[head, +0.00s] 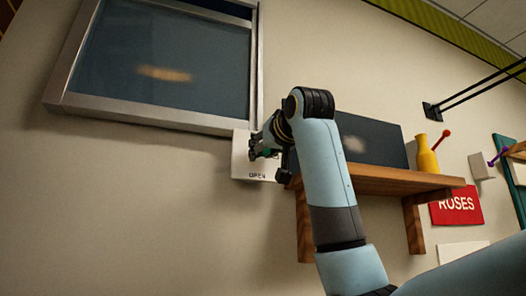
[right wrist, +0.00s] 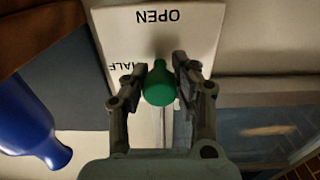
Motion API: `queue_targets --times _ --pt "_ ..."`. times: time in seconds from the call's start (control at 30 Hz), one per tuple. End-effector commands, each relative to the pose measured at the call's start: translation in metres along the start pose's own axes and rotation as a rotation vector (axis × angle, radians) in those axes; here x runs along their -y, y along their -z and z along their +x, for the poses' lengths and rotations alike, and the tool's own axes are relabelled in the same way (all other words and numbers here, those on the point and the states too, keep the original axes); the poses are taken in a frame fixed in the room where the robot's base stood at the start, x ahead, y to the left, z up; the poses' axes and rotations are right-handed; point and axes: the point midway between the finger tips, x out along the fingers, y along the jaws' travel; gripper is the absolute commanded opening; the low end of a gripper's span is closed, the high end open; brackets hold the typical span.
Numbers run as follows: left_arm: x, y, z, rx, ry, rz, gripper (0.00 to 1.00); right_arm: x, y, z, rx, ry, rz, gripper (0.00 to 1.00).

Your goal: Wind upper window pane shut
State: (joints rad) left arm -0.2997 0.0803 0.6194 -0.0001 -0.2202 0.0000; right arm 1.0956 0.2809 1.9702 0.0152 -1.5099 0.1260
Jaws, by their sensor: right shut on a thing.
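The window (head: 160,70) is at the upper left of the head view, with a grey metal frame and dark glass; its top is cut off, and how far the upper pane stands open I cannot tell. Below its right corner is a white plate (head: 243,165) marked OPEN; in the right wrist view the plate (right wrist: 185,38) also reads HALF. My right gripper (head: 262,152) is in front of this plate. In the right wrist view its fingers (right wrist: 160,80) are closed around a green knob (right wrist: 159,88). The crank arm behind the knob is mostly hidden.
A wooden shelf (head: 385,180) right of the plate holds a yellow vase (head: 427,158) and a dark panel (head: 375,140). A red ROSES sign (head: 457,206) hangs below. A blue bottle (right wrist: 25,120) is at the left of the right wrist view. The wall below the window is clear.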

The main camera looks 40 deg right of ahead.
Motion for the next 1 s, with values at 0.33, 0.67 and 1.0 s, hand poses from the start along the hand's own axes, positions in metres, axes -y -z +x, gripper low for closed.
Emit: queue_targets --times 0.33,0.67,1.0 --pt "-0.0002 0.0001 0.0000 0.000 0.000 0.000 0.40 0.0000 0.0000 -0.0001 0.000 0.000 -0.078 0.00" --pt "-0.0003 0.0002 0.0001 -0.001 0.000 0.000 0.40 -0.0003 -0.0004 -0.0001 0.001 0.001 -0.326 0.00" --pt "-0.0004 0.0003 0.0001 -0.001 0.000 0.000 0.40 -0.0005 -0.0009 0.0000 0.003 0.002 -0.591 0.00"
